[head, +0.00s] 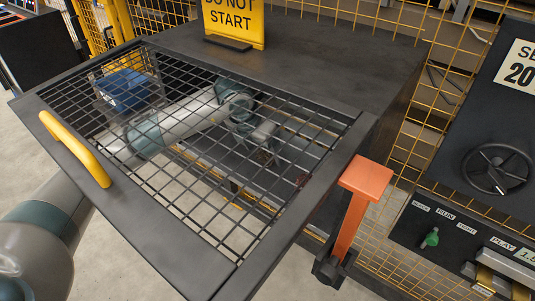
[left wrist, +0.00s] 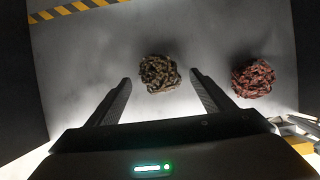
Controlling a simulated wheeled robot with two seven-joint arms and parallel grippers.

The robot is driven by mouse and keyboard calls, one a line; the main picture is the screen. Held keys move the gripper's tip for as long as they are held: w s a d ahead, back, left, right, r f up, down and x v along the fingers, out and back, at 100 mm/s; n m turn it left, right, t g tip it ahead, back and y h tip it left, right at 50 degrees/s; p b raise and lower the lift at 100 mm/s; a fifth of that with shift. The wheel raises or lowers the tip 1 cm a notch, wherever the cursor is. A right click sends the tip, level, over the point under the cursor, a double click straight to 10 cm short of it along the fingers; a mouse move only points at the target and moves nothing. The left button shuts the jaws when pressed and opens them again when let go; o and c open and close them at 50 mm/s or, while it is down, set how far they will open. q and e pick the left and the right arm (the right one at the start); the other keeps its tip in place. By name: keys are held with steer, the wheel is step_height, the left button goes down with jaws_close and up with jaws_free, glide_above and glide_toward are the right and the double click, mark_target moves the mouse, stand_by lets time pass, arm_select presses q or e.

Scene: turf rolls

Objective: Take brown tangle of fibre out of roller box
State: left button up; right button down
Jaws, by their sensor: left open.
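A brown tangle of fibre (left wrist: 159,73) lies on a grey floor surface in the left wrist view. My left gripper (left wrist: 161,84) is open, with its fingers to either side of the tangle in the picture; I cannot tell how far above it they are. A rust-red tangle (left wrist: 253,78) lies to the right, outside the fingers. In the head view my left arm passes behind a dark mesh guard (head: 215,240) with a yellow handle (head: 75,149), and the gripper (head: 268,146) shows only through the mesh. My right gripper is not in view.
The guard's dark frame and mesh cover my left forearm. Behind it is a dark box top (head: 330,50) with a yellow start-warning sign (head: 235,20). An orange lever (head: 352,215) stands at the right corner, near a control panel (head: 440,235). A blue bin (head: 125,90) shows through the mesh.

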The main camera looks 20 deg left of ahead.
arm_select(q)
steer(key=shift+w+d, duration=0.25)
steer(key=shift+w, duration=0.4)
steer(key=shift+w+f, duration=0.3)
steer(key=shift+f, duration=0.25)
steer(key=c, duration=1.2)
